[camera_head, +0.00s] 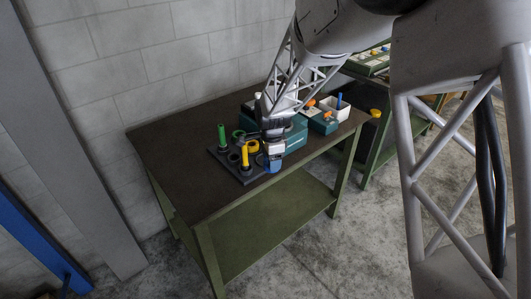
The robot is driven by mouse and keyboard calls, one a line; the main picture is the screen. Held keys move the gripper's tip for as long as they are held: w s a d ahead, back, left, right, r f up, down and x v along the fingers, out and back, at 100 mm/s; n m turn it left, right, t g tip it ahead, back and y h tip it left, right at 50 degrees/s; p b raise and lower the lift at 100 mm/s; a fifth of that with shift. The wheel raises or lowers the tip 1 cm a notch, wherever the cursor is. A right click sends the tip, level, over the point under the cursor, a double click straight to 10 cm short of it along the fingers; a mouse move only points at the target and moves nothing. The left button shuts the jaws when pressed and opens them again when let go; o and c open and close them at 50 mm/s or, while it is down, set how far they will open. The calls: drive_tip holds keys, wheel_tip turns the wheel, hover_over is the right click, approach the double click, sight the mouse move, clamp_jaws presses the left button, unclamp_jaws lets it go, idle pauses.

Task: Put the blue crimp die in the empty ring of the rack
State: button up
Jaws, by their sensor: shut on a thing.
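My gripper (271,150) points down over the right side of the rack. It is shut on the blue crimp die (273,166), whose lower part shows below the fingers. The dark rack (220,153) lies on the table and carries coloured rings. A tall green die (222,138) stands at its left and a yellow die (245,156) stands near its front. A green ring (238,135) and a yellow ring (253,146) also show. A blue ring rim (261,159) is just left of the held die. I cannot tell whether the die is above or inside a ring.
The brown table (185,170) is clear at the left and front. Behind my gripper are a teal case (297,132), a teal box with an orange item (323,124) and a white bin (335,108). A second green table (380,68) stands behind at the right.

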drive_tip(key=w+a, duration=0.1)
drive_tip(key=w, duration=0.2)
drive_tip(key=w+a, duration=0.1)
drive_tip(key=w, duration=0.1)
drive_tip(key=w+a, duration=0.1)
drive_tip(key=w, duration=0.2)
drive_tip(key=shift+w+f, duration=0.3)
drive_tip(key=shift+f, duration=0.05)
drive_tip(key=shift+f, duration=1.75)
drive_tip(key=shift+f, duration=0.2)
drive_tip(key=o, duration=1.2)
drive_tip(key=shift+o, duration=0.2)
drive_tip(key=shift+r, duration=0.15)
wheel_tip(320, 180, up, 12)
drive_tip(key=shift+d, duration=0.1)
